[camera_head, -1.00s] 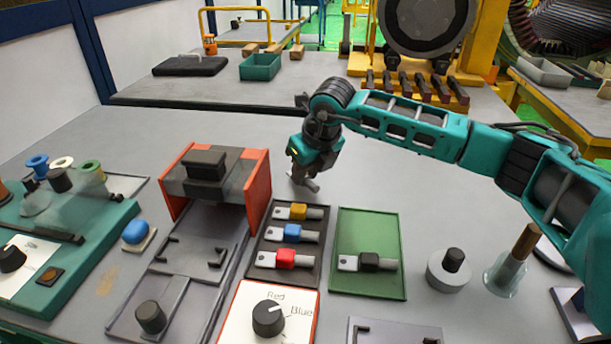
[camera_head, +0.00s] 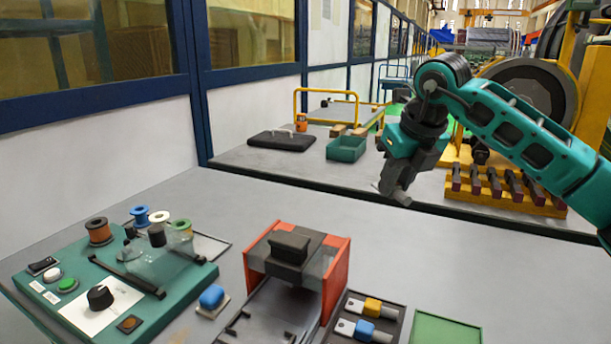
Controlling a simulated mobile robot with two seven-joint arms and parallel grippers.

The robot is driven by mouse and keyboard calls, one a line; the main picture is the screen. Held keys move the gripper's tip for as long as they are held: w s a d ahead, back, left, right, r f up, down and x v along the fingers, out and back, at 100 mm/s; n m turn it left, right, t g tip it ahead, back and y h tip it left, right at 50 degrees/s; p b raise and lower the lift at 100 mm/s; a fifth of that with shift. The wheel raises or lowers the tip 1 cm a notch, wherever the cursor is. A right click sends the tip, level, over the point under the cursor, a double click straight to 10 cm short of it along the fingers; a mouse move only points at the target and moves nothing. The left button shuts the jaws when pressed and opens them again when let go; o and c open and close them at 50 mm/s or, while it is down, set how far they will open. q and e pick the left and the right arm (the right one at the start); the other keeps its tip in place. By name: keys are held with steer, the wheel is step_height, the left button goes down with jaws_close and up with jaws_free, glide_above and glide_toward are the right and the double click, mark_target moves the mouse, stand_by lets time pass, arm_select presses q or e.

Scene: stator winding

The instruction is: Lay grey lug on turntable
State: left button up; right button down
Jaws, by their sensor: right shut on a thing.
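My right gripper (camera_head: 392,186) comes in from the right and hangs in the air, well above the grey bench. It is shut on a small grey piece, which I take to be the grey lug (camera_head: 397,196); the fingers hide part of it. Lugs with a yellow sleeve (camera_head: 372,305) and a blue sleeve (camera_head: 364,328) lie in the dark tray (camera_head: 345,302) at the bottom. I cannot make out a turntable for sure in this view. My left gripper is not in view.
A red-sided press-like fixture (camera_head: 335,285) stands at the bottom middle. A teal panel (camera_head: 190,283) with spools and knobs is at the left. A green tray (camera_head: 445,330) is cut off below. The bench's middle is clear.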

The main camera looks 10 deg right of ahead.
steer(key=shift+s+a+f+n+y, duration=0.2)
steer(key=shift+a+f+n+y, duration=0.15)
steer(key=shift+n, duration=0.35)
steer(key=s+a+f+n+g+p, duration=0.1)
steer(key=s+a+f+n+g, duration=0.1)
steer(key=n, duration=0.8)
steer(key=s+a+f+n+g+p, duration=0.1)
steer(key=s+f+n+g, duration=0.3)
steer(key=n, duration=0.7)
steer(key=s+a+f+n+g+p, duration=0.1)
steer(key=s+a+f+n+g, duration=0.2)
steer(key=s+f+n, duration=0.3)
steer(key=shift+s+a+f+n, duration=0.15)
steer(key=shift+s+a+n, duration=0.1)
steer(key=shift+n, duration=0.85)
steer(key=shift+s+a+f+n, duration=0.1)
steer(key=shift+a+n, duration=0.15)
steer(key=shift+n, duration=0.85)
steer(key=shift+s+f+n+h, duration=0.3)
steer(key=shift+s+n+h, duration=0.1)
steer(key=shift+n+h, duration=0.35)
steer(key=shift+s, duration=0.1)
